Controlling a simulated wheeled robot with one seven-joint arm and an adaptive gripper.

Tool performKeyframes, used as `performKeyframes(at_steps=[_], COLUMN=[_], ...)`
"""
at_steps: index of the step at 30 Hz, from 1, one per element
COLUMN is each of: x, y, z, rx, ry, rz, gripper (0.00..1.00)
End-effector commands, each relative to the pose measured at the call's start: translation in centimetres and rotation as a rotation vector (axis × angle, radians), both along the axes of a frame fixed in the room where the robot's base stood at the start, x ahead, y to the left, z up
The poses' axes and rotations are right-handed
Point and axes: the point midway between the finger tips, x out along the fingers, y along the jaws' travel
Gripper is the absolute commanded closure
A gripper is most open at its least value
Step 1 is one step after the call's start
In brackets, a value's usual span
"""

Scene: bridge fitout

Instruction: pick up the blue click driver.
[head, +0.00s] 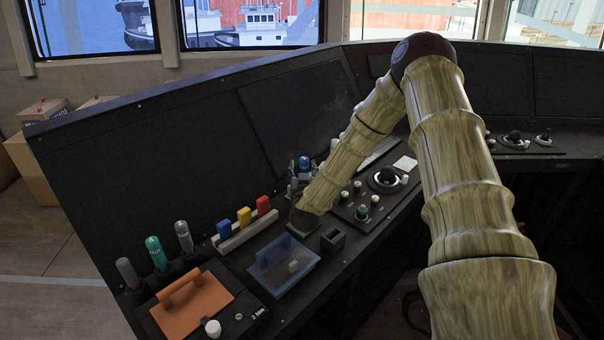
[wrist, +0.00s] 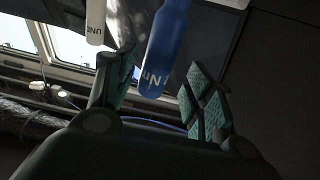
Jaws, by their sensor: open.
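The blue click driver (wrist: 168,45) shows in the wrist view as a blue shaft with white lettering, reaching from the top edge down between my fingers. My gripper (wrist: 160,68) is open, with one teal-padded finger on each side of the driver. I cannot tell whether either pad touches it. In the head view, a blue-topped driver (head: 304,163) stands on the console just behind my forearm. My gripper is low by the console there, and its fingers are mostly hidden.
A white driver (wrist: 95,22) is close to the left finger. Grey and teal drivers (head: 155,253) stand at the console's left. An orange handled lid (head: 205,303), a blue tray (head: 278,278), coloured blocks (head: 244,217) and a control panel (head: 365,208) crowd the console.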

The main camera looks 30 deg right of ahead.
Motion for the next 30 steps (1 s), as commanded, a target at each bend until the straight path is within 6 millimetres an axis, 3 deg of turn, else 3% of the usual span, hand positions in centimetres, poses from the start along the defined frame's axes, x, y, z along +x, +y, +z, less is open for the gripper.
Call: performKeyframes(at_steps=[9,17,26,30], x=[2.7,2.8,2.8,2.8], y=[-1.8,-1.9,-1.8,-1.8], z=[-0.2,-0.3,-0.3,-0.3], rx=[0.001,0.001,0.001,0.001], ry=[0.001,0.0,0.001,0.0], rz=[0.0,0.0,0.0,0.0], gripper=[0.47,0.47,1.0,1.0])
